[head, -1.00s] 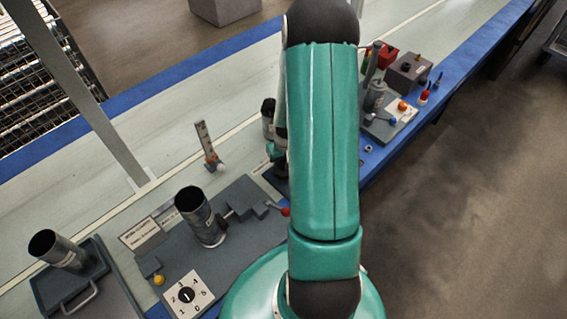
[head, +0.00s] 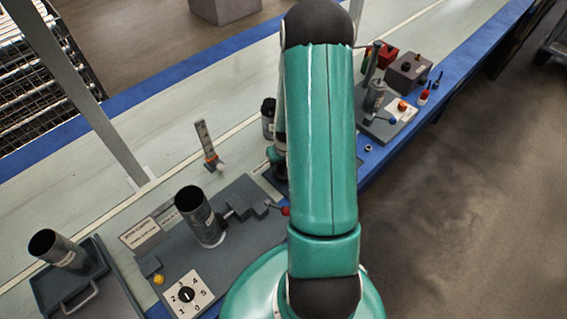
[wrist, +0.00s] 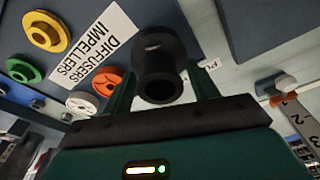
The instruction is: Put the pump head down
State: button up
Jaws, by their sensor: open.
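The black pump head (wrist: 158,68), a round flanged piece with a hollow end, shows in the wrist view at the upper middle. My gripper (wrist: 163,85) is open, with one green finger on each side of the pump head and gaps between. I cannot tell whether the pump head rests fully on the surface behind it. In the head view my green arm covers the middle, so the gripper's fingers and the pump head cannot be made out there.
In the wrist view, yellow, green, orange and white impellers lie beside a "DIFFUSERS IMPELLERS" label (wrist: 97,52). A numbered scale (wrist: 298,118) stands at right.

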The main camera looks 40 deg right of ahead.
notch_tip(320, 180, up, 12)
jog(key=s, duration=0.1)
jog(key=shift+s+a+r, duration=0.15)
jog(key=shift+s+a, duration=0.15)
jog(key=shift+a, duration=0.1)
jog(key=a+r+n+t, duration=0.2)
jog(key=a+r, duration=1.1)
jog(key=r, duration=0.5)
jog(key=s+a+r+n+t, duration=0.2)
jog(key=s+a+r, duration=0.8)
jog(key=a, duration=0.2)
jog(key=shift+a+y, duration=0.15)
jog(key=shift+y, duration=0.15)
jog(key=shift+c, duration=0.5)
